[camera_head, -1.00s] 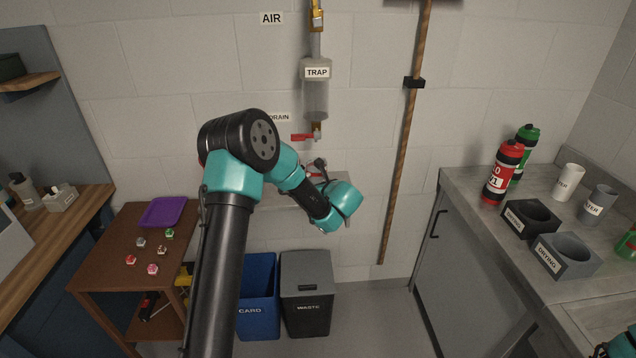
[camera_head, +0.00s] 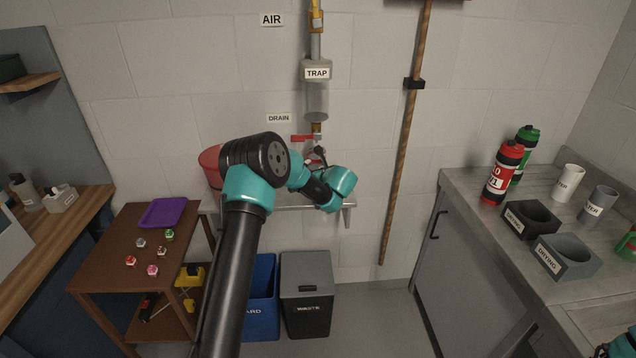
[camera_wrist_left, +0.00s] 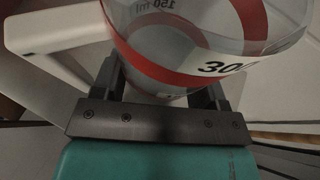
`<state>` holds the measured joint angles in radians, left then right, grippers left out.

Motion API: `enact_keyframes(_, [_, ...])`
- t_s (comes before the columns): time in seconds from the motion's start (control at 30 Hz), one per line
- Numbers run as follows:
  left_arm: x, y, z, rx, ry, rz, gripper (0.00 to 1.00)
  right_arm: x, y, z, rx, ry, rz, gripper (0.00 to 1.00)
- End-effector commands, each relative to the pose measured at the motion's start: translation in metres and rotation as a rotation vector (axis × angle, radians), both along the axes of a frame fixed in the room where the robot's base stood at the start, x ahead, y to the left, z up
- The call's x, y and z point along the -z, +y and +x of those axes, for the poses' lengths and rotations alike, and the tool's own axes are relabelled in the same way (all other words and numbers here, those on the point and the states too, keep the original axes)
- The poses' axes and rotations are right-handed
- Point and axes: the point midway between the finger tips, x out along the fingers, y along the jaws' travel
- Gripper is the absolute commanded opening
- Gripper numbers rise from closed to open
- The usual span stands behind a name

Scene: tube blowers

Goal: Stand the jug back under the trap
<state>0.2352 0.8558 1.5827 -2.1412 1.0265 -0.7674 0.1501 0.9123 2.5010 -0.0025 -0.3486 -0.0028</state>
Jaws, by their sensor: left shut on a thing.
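The trap (camera_head: 316,92) hangs on the wall as a clear bowl with a red drain lever (camera_head: 303,138) at its foot. The jug (camera_wrist_left: 185,25) is clear with red bands and volume marks, and a pale handle shows at its left in the left wrist view. My left gripper (camera_wrist_left: 165,97) is shut on the jug's lower part. In the head view the left gripper (camera_head: 318,172) is below the trap, and the jug is mostly hidden by my wrist. Whether the jug touches the shelf cannot be told.
A narrow wall shelf (camera_head: 290,208) runs below the trap, with a red bucket (camera_head: 210,165) at its left, partly behind my arm. Blue and grey bins stand below. A broom (camera_head: 400,150) leans at the right, and a counter with bottles (camera_head: 503,170) stands beyond it.

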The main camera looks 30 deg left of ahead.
Motion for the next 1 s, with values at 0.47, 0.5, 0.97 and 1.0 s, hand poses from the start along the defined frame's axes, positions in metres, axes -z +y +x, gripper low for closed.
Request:
enact_keyframes(0.47, [0.036,0.002,0.003,0.0,0.0,0.0,0.31,0.0,0.0,0.0,0.0,0.0,0.0,0.43])
enact_keyframes(0.5, [0.036,0.002,0.003,0.0,0.0,0.0,0.31,0.0,0.0,0.0,0.0,0.0,0.0,0.43])
enact_keyframes(0.97, [0.038,0.002,0.003,0.0,0.0,0.0,0.9,0.0,0.0,0.0,0.0,0.0,0.0,0.43])
enact_keyframes(1.0, [0.038,0.002,0.003,0.0,0.0,0.0,0.92,0.0,0.0,0.0,0.0,0.0,0.0,0.43])
